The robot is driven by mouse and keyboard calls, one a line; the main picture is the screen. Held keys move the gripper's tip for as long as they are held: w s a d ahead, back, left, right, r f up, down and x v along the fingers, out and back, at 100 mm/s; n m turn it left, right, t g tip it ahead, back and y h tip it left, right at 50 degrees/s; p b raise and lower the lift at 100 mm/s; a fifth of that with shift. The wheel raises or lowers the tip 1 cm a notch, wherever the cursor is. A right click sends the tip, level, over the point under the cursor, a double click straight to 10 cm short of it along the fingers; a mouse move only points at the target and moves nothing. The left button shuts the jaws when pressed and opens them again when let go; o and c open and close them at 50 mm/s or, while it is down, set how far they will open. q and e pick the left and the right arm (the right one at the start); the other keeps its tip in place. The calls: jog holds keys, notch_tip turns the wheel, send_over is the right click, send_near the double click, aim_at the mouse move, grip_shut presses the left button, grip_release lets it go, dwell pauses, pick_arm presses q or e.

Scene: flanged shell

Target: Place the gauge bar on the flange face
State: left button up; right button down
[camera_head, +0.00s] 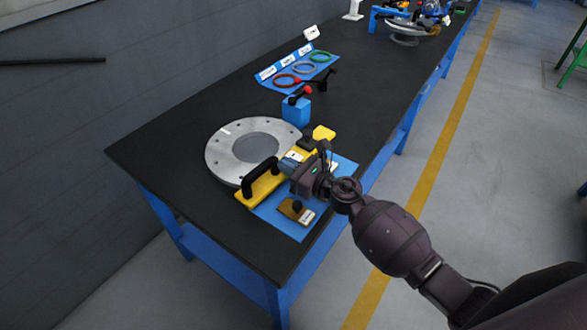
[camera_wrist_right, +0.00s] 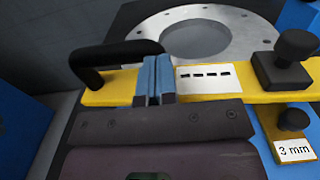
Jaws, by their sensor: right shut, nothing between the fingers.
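The gauge bar (camera_head: 262,190) is a long yellow bar with a black arched handle at one end and a black block with a knob at the other. It lies beside the near right edge of the grey flange face (camera_head: 222,165), a round metal ring with bolt holes. I cannot tell whether they touch. My right gripper (camera_head: 290,165) is over the bar's middle, its blue fingers shut together and empty. In the right wrist view the fingertips (camera_wrist_right: 153,75) stand between the handle and a white label on the yellow bar (camera_wrist_right: 105,92). My left gripper is not in view.
A blue mat (camera_head: 345,168) lies under the bar area, with a small block labelled 3 mm (camera_wrist_right: 294,150) on it. A blue stand (camera_head: 296,112) is behind the flange. Coloured rings on a blue sheet (camera_head: 272,86) lie farther back. The black bench (camera_head: 170,125) is clear at left.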

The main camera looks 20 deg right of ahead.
jog(key=b+x, duration=0.2)
jog(key=x, duration=0.9)
jog(key=shift+f+b, duration=0.2)
jog(key=shift+b, duration=0.15)
jog(key=shift+w+a+r, duration=0.15)
jog(key=shift+w+a, duration=0.3)
jog(key=shift+w, duration=0.1)
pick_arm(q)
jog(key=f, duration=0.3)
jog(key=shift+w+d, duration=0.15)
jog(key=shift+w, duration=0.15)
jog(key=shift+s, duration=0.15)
